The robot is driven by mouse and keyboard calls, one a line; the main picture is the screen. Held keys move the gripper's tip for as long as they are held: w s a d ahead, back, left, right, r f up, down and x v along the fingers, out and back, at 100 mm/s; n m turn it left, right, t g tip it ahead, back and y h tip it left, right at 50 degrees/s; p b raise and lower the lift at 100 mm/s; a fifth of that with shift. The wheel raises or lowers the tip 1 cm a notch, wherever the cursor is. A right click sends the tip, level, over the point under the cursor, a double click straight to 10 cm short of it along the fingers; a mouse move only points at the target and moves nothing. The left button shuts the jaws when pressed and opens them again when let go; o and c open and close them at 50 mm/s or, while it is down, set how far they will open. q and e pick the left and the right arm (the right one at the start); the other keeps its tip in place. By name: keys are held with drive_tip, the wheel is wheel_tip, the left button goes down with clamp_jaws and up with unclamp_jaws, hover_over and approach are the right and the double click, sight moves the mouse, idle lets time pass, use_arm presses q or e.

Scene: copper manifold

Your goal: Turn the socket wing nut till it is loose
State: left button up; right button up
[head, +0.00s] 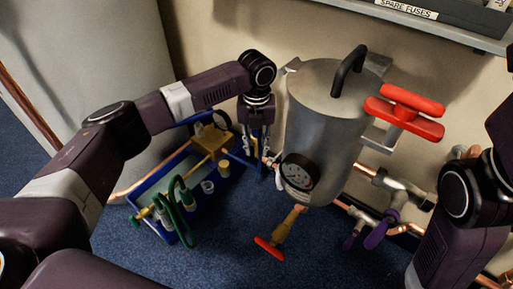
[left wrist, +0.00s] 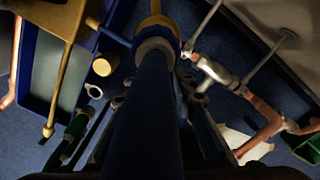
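My left gripper (head: 258,150) points down between the blue tray and the grey tank. In the left wrist view a dark blue rod (left wrist: 150,115) with a grey collar and a yellow end runs up the middle, with gripper fingers on both sides of it. I cannot tell whether they touch it. A grey fitting (left wrist: 215,72) on a copper pipe lies to the right of the rod. I cannot clearly pick out the socket wing nut. Winged handles in view are a large red one (head: 405,112) and purple ones (head: 378,234). My right arm shows at the right edge; its gripper is out of view.
The grey tank (head: 325,125) with a dial gauge (head: 298,172) and a red-handled valve (head: 269,247) stands close to my left gripper's right. The blue tray (head: 150,185) with brass parts and a green hose lies left. Copper pipes run low at right. Blue floor is clear in front.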

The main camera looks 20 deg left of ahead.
use_arm(q)
drive_tip(key=shift+c, duration=0.3)
clamp_jaws()
